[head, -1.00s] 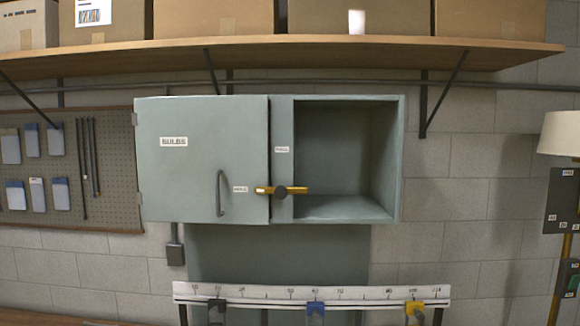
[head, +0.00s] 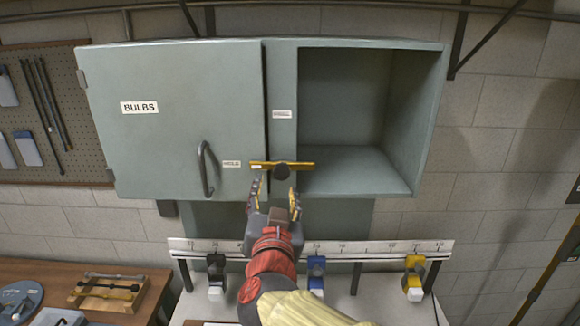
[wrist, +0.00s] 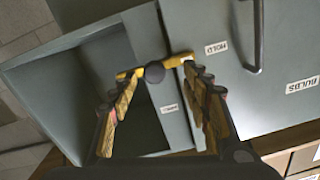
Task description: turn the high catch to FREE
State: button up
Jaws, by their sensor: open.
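The high catch is a yellow bar with a dark round hub (head: 281,169), on the grey cabinet between the door marked BULBS (head: 180,140) and the open compartment. The bar lies level, and its left end overlaps the door edge. In the wrist view the catch (wrist: 154,73) lies between and beyond the fingertips. My gripper (head: 277,188) is open and empty, just below and in front of the catch. I see no contact. One small label (wrist: 216,48) by the door reads HOLD; another label (head: 284,114) above the catch is too small to read.
The open compartment (head: 345,110) to the right is empty. Below the cabinet runs a white scale rail (head: 390,247) with blue and yellow clamps. The door's dark handle (head: 207,168) is left of the catch. A wooden table (head: 60,273) with parts stands lower left.

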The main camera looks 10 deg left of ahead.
aim_at(282, 174)
jog(key=x, duration=0.5)
jog(key=d+r+p+x, duration=0.1)
jog(key=x, duration=0.1)
jog(key=shift+w, duration=0.4)
jog(key=shift+c, duration=0.8)
grip_shut()
